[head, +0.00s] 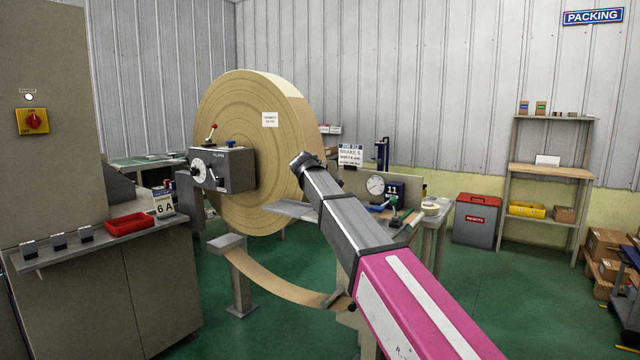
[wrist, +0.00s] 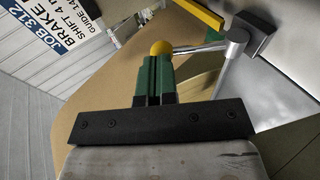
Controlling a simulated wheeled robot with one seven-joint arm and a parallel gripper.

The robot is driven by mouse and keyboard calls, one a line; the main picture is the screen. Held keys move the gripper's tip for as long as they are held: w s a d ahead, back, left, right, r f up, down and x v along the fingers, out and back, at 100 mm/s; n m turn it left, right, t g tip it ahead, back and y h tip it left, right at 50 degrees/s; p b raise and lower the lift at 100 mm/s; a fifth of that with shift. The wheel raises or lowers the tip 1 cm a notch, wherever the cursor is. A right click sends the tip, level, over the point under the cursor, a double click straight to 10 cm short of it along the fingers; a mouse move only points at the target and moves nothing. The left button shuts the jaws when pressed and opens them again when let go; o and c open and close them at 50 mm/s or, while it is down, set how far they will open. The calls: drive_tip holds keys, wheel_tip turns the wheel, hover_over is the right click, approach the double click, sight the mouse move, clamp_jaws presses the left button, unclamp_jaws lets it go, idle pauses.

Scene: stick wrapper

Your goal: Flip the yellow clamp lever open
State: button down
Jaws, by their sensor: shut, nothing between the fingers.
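A lever with a yellow ball knob (wrist: 162,48) shows in the wrist view. Its thin metal rod (wrist: 200,47) runs right to a grey pivot post (wrist: 236,42). The green fingers of my gripper (wrist: 157,62) are shut together with nothing between them. Their tips are right at the knob; I cannot tell whether they touch it. A flat yellow bar (wrist: 200,13) lies above the rod; I cannot tell if it joins the lever. In the head view my arm reaches toward the big roll's right side, and I cannot make out the yellow lever or the fingertips there.
The large tan roll (head: 225,105) stands behind my arm. Left of it is a grey control box (head: 238,170) with a red-knobbed lever (head: 212,129). A job sign (wrist: 70,35) is at the wrist view's upper left. A bench with a gauge (head: 376,186) stands to the right.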

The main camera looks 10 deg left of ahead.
drive_tip(key=shift+w+d, duration=0.15)
drive_tip(key=shift+w, duration=0.2)
idle(0.4)
drive_tip(key=r+v, duration=0.1)
drive_tip(key=v, duration=1.3)
drive_tip(key=shift+w, duration=0.15)
